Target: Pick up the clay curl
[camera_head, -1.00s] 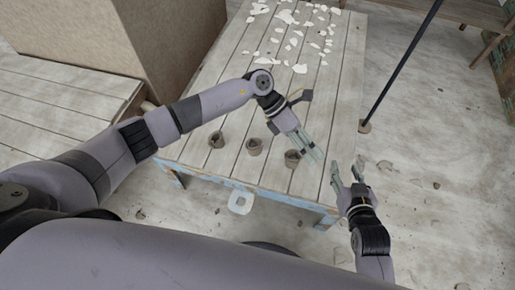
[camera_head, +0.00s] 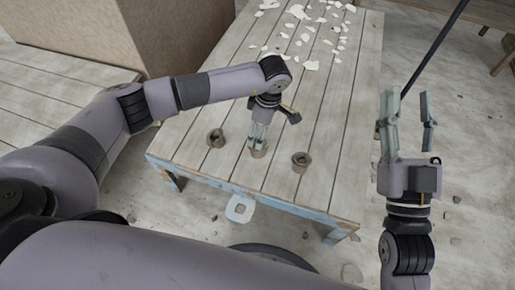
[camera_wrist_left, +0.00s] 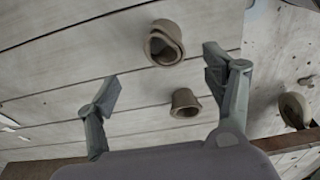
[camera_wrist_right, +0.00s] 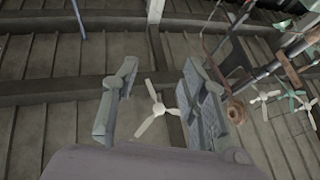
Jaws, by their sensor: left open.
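Three small brown-grey clay curls stand in a row near the table's close end: a left one (camera_head: 216,138), a middle one (camera_head: 258,152) and a right one (camera_head: 300,161). My left gripper (camera_head: 260,134) points down over the middle curl and partly hides it. In the left wrist view its fingers (camera_wrist_left: 160,80) are spread and empty. One curl (camera_wrist_left: 165,45) and a smaller-looking curl (camera_wrist_left: 185,103) show in the gap between them, apart from the fingers. My right gripper (camera_head: 408,105) is open and empty, pointing up beside the table; its wrist view (camera_wrist_right: 160,100) faces the ceiling.
White flakes (camera_head: 300,35) are scattered over the table's far end. A dark pole (camera_head: 425,65) stands right of the table. A big brown box (camera_head: 180,35) is at the back left.

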